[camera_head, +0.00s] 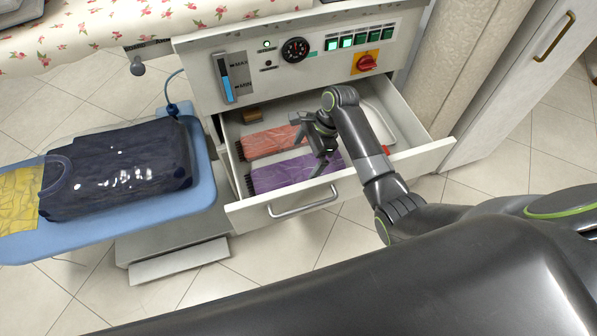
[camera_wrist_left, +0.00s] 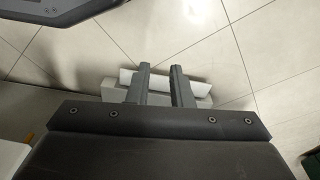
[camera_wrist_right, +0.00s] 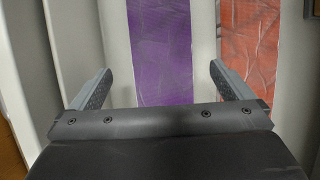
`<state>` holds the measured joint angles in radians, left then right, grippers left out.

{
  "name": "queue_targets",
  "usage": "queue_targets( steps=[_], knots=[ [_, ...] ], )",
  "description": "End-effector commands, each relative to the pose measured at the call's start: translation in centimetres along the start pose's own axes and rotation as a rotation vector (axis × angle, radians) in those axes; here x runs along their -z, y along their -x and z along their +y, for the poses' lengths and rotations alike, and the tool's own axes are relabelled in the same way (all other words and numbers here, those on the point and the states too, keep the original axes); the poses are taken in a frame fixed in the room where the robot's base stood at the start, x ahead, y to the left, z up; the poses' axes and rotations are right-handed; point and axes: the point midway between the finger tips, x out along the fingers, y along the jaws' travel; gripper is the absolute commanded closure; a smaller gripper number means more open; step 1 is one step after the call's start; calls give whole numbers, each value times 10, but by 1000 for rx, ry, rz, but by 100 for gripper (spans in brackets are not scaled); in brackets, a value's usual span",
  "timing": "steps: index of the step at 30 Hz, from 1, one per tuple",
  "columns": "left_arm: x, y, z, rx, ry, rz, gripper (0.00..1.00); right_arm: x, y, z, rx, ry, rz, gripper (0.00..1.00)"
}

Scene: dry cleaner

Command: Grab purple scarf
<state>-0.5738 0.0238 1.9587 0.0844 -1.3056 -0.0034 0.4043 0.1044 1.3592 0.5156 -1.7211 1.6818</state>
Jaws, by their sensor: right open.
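The purple scarf (camera_head: 285,174) lies folded flat in the open drawer, towards its front. In the right wrist view the purple scarf (camera_wrist_right: 160,50) runs between the open fingers. My right gripper (camera_head: 318,150) is over the drawer, above the scarf's right part, and hides some of it. In its wrist view the right gripper (camera_wrist_right: 160,88) is wide open and empty. I cannot tell its exact height above the scarf. My left gripper (camera_wrist_left: 160,85) shows only in its own wrist view, over the floor, with a gap between its fingers and nothing seen between them.
An orange-red scarf (camera_head: 268,142) lies behind the purple one; it also shows in the right wrist view (camera_wrist_right: 248,45). The drawer (camera_head: 350,186) has raised walls around both. A blue ironing board (camera_head: 205,190) with folded dark clothing (camera_head: 120,170) stands at the left.

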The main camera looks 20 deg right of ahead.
Motion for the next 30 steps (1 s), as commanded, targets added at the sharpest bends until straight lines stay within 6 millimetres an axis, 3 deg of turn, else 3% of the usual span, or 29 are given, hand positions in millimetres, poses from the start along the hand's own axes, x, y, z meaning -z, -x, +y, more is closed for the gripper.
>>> queue_targets(
  steps=[5,15,25,30],
  knots=[
    [1,4,1,-6,1,7,80,1,-8,0,0,-1,1,0],
    [15,20,9,-54,1,102,80,6,-52,-2,0,0,0,0],
    [17,26,11,-61,0,116,80,5,-56,-2,0,0,2,0],
    [17,25,11,-61,0,115,80,5,-56,-2,0,0,2,22]
  ],
)
